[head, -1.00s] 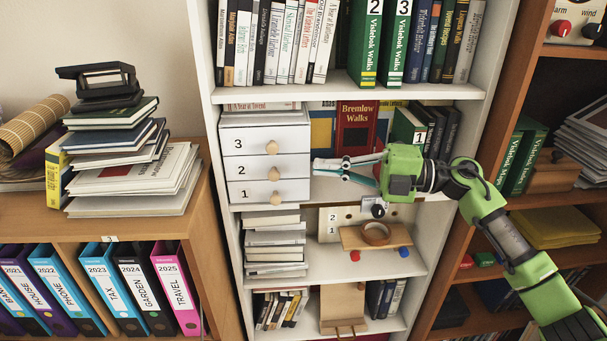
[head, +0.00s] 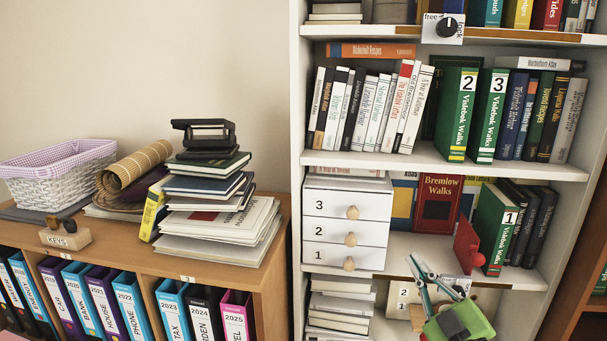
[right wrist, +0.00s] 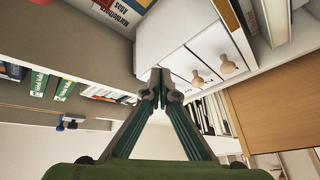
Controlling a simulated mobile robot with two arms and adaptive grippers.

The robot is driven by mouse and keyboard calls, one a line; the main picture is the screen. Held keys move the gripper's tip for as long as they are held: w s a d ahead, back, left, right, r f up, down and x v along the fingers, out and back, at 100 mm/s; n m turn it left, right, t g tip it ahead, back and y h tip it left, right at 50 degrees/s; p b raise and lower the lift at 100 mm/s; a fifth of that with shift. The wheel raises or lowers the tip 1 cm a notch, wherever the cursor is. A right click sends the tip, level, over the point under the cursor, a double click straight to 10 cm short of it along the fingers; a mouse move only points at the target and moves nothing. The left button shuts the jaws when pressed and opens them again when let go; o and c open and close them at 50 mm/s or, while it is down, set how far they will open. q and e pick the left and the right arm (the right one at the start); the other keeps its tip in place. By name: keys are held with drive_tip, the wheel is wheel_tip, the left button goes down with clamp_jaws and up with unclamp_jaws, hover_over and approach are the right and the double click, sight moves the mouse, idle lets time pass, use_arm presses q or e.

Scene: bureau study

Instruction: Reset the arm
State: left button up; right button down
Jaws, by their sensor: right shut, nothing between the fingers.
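My right gripper (head: 412,262) shows at the lower right of the head view, with its green body below and its fingers pointing up and left. It is shut and empty, in front of the white shelf and to the right of the white drawer unit (head: 318,231). In the right wrist view the closed fingertips (right wrist: 159,80) meet near the middle, with the drawer unit (right wrist: 172,30) beyond them. Whether they touch it cannot be told. My left gripper is in neither view.
A red panel with a knob (head: 467,246) stands close beside the gripper, near the green book numbered 1 (head: 493,232). Below are a white panel (head: 403,297) and stacked books (head: 340,303). A wooden cabinet (head: 270,270) stands left. The wall above it is clear.

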drive_tip(key=s+d+f+m+g+h, duration=0.1)
drive_tip(key=s+f+m+g+h, duration=0.3)
drive_tip(key=s+f, duration=0.5)
drive_tip(key=s+d+f+m+g+h, duration=0.1)
drive_tip(key=s+f+m+g+h, duration=0.3)
drive_tip(key=f, duration=1)
drive_tip(key=s+a+f+g+y, duration=0.1)
drive_tip(key=s+a+f+g, duration=0.15)
drive_tip(key=s, duration=0.45)
drive_tip(key=s+a+f+m+g+y, duration=0.1)
drive_tip(key=s+f+g, duration=0.25)
drive_tip(key=s, duration=0.45)
drive_tip(key=s+a+f+g+y, duration=0.1)
drive_tip(key=s+f+g, duration=0.2)
drive_tip(key=s, duration=0.4)
wheel_tip(320, 180, down, 26)
drive_tip(key=s+g, duration=0.1)
drive_tip(key=s+d+f+g, duration=0.1)
drive_tip(key=s+d+f, duration=0.2)
drive_tip(key=s+f, duration=1.3)
drive_tip(key=shift+s+g, duration=0.3)
drive_tip(key=shift+s, duration=0.5)
